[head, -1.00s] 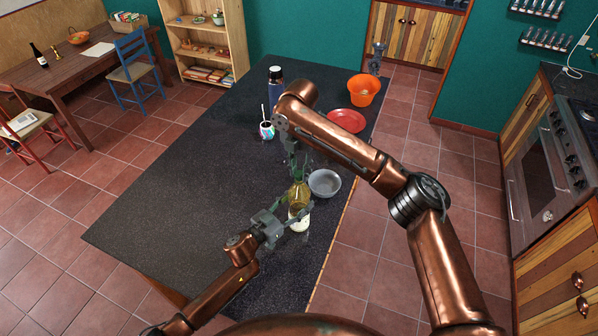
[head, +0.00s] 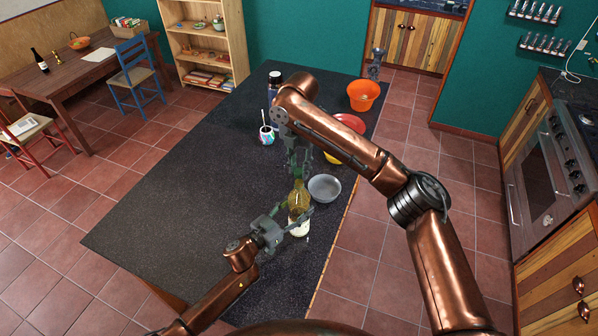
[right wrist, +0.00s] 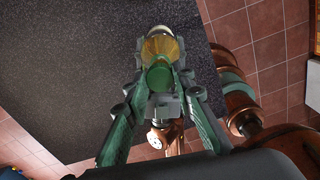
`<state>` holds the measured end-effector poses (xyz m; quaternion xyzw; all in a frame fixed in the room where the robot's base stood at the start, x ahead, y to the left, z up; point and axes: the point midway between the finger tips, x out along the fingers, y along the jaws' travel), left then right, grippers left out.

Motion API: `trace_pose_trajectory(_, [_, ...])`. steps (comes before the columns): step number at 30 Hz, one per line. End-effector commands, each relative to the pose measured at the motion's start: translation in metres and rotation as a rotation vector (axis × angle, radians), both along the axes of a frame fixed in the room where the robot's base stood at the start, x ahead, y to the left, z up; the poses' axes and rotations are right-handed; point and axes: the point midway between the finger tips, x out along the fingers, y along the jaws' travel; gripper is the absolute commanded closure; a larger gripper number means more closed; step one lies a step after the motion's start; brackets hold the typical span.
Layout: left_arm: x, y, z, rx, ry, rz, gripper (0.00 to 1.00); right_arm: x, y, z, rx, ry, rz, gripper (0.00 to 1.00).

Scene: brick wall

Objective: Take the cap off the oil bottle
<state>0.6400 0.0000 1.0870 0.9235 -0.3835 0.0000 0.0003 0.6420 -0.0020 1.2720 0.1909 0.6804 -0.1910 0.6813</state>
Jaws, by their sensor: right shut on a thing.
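The oil bottle (head: 298,199), yellowish with a pale label, stands upright on the dark table; it also shows in the right wrist view (right wrist: 160,47). My right gripper (head: 299,168) is directly above it, pointing down, shut on the green cap (right wrist: 158,77). The cap is between the fingertips over the bottle's neck; I cannot tell whether there is a gap between cap and neck. My left gripper (head: 296,221) reaches in from the left with its fingers around the lower bottle. Whether they press on the glass is too small to tell.
A grey bowl (head: 325,187) is close on the bottle's right. A red plate (head: 351,122), yellow item (head: 332,158), orange pot (head: 363,95), dark flask (head: 275,80) and patterned cup (head: 267,135) stand farther back. The dark table (head: 180,200) is bare on the left.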

Motion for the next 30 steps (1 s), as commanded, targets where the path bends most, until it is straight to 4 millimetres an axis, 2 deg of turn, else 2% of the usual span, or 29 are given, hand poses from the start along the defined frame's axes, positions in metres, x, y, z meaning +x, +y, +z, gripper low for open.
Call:
trace_pose_trajectory(4, [0.0,0.0,-0.001,0.001,0.002,0.0,1.0,0.0,0.0,0.019,0.0,0.0,0.0,1.0])
trace_pose_trajectory(11, [0.0,0.0,-0.001,0.001,0.002,0.001,1.0,0.0,0.0,0.022,0.0,0.001,0.0,1.0])
trace_pose_trajectory(12, [0.0,0.0,-0.001,0.0,0.001,0.001,0.48,0.0,0.0,0.022,0.0,0.001,0.0,1.0])
trace_pose_trajectory(21, [0.0,0.0,0.0,0.001,0.001,0.0,0.29,0.0,0.0,0.022,0.0,0.001,0.0,1.0])
trace_pose_trajectory(30, [-0.001,0.002,0.0,0.001,0.001,0.001,0.29,0.0,0.0,0.022,0.0,0.001,0.0,1.0])
